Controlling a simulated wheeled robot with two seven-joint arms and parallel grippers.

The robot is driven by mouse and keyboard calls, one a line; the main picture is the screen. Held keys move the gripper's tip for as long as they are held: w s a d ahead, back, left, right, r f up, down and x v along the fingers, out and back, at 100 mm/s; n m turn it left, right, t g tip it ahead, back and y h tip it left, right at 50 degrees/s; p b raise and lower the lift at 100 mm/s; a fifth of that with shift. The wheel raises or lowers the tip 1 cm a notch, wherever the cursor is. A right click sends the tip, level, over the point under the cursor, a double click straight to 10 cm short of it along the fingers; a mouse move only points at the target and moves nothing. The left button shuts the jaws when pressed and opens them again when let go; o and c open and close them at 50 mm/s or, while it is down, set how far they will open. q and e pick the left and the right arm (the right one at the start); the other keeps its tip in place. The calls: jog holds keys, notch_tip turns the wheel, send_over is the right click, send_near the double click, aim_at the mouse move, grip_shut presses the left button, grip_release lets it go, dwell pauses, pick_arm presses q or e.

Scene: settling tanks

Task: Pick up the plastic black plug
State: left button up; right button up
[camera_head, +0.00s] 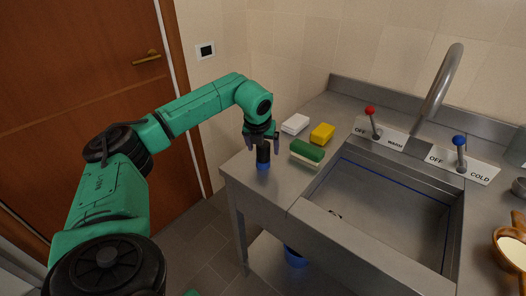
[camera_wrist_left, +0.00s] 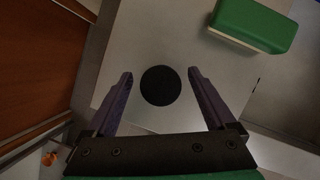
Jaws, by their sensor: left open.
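My left gripper (camera_head: 263,147) is over the near left corner of the steel counter, pointing down, with its fingers spread. A black cylinder (camera_head: 263,154) with a blue lower band stands on the counter under and between the fingers. In the left wrist view it shows as a round black disc (camera_wrist_left: 160,86), apparently the plug. The left gripper's fingertips (camera_wrist_left: 160,77) are on either side of it, with a gap on both sides. The palm side of the gripper hides part of the cylinder's top in the head view. My right gripper is not in view.
A green and cream sponge (camera_head: 307,152), a yellow block (camera_head: 322,134) and a white block (camera_head: 295,124) lie right of the gripper. The sink basin (camera_head: 385,205) is further right. A brown bowl (camera_head: 512,247) is at the right edge. The counter's left front edge is close.

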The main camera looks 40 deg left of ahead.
pick_arm(q)
grip_shut()
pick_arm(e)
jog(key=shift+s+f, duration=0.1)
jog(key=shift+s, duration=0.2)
pick_arm(q)
jog(key=shift+r, duration=0.1)
